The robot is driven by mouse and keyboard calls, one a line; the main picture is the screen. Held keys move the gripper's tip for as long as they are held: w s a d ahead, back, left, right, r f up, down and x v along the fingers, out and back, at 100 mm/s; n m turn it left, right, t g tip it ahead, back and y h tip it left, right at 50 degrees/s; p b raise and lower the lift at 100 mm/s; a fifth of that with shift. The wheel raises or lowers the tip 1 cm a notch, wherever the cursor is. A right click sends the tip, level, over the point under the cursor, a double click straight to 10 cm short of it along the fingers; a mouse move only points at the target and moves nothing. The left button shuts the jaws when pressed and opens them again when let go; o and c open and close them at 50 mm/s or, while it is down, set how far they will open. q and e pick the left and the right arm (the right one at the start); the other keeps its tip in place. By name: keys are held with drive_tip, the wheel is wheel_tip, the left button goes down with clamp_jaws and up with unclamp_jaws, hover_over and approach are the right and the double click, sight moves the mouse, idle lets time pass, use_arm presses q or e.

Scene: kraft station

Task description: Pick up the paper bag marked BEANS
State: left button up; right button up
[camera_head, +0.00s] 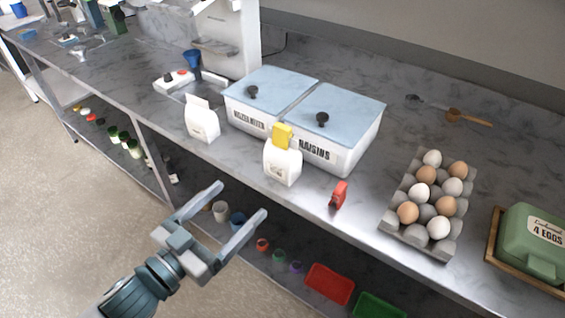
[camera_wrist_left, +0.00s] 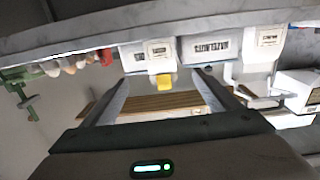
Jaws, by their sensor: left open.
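Two white paper bags stand upright near the counter's front edge. One bag (camera_head: 202,124) is at the left. The other bag (camera_head: 282,166) has a yellow clip (camera_head: 282,135) on top and stands before the tubs. The print on both is too small to read, so I cannot tell which says BEANS. In the left wrist view, the clipped bag (camera_wrist_left: 159,52) shows between the fingers and the other bag (camera_wrist_left: 268,40) is at the right. My left gripper (camera_head: 240,200) is open and empty, in front of the counter edge, apart from both bags. My right gripper is out of view.
Two white tubs with blue lids, one (camera_head: 265,90) beside the raisins tub (camera_head: 345,110), stand close behind the bags. A red object (camera_head: 338,195), an egg tray (camera_head: 425,205) and a green box (camera_head: 535,240) are to the right. A shelf with small containers lies below.

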use_arm(q)
drive_tip(key=p, duration=0.2)
approach(276, 164)
drive_tip(key=x, duration=0.6)
drive_tip(key=shift+w+d+r+p, duration=0.1)
drive_tip(key=shift+d+p, duration=0.05)
drive_tip(key=shift+p, duration=0.2)
drive_tip(key=shift+w+d, duration=0.3)
drive_tip(key=shift+w, duration=0.1)
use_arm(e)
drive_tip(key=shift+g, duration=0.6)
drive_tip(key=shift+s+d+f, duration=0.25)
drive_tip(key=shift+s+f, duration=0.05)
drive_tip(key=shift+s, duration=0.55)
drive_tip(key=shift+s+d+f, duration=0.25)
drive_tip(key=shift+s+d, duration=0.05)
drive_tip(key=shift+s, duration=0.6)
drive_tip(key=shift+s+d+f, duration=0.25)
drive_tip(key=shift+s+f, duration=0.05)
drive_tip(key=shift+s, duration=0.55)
use_arm(q)
drive_tip(key=shift+w, duration=0.1)
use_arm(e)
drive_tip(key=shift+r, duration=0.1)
